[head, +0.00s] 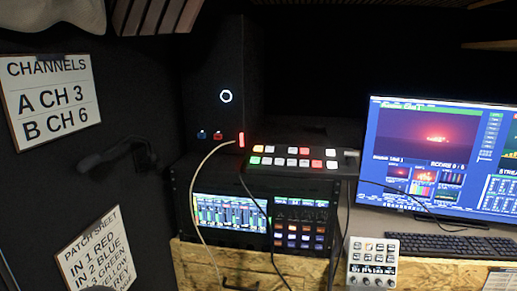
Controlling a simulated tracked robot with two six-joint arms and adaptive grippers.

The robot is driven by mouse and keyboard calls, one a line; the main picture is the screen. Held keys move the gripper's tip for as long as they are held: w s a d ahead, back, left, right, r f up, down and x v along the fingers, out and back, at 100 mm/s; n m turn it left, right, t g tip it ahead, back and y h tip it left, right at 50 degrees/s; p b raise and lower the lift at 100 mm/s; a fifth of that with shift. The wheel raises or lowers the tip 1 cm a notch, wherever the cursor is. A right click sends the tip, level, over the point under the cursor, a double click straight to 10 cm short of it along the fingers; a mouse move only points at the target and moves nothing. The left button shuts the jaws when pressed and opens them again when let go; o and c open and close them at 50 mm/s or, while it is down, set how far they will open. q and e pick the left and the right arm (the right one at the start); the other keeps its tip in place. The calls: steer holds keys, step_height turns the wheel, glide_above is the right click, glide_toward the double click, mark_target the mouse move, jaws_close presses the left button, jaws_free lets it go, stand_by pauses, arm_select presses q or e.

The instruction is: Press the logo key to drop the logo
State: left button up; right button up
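A switcher panel (345,157) with two rows of lit keys lies on top of the equipment rack. Most keys are white; a green key (255,160) is at the lower left and a red key (316,163) is at the lower right. A small grey keypad (356,270) stands at the front edge of the bench with more keys and a small display. The key labels are too small to read, so I cannot tell which is the logo key. Neither of my grippers shows.
A lit monitor (400,125) and a black keyboard (440,246) stand at the right. Cables hang over the rack (183,195). Signs for channels (50,100) and patching (97,252) are on the left wall. A dark tower (245,80) stands behind the rack.

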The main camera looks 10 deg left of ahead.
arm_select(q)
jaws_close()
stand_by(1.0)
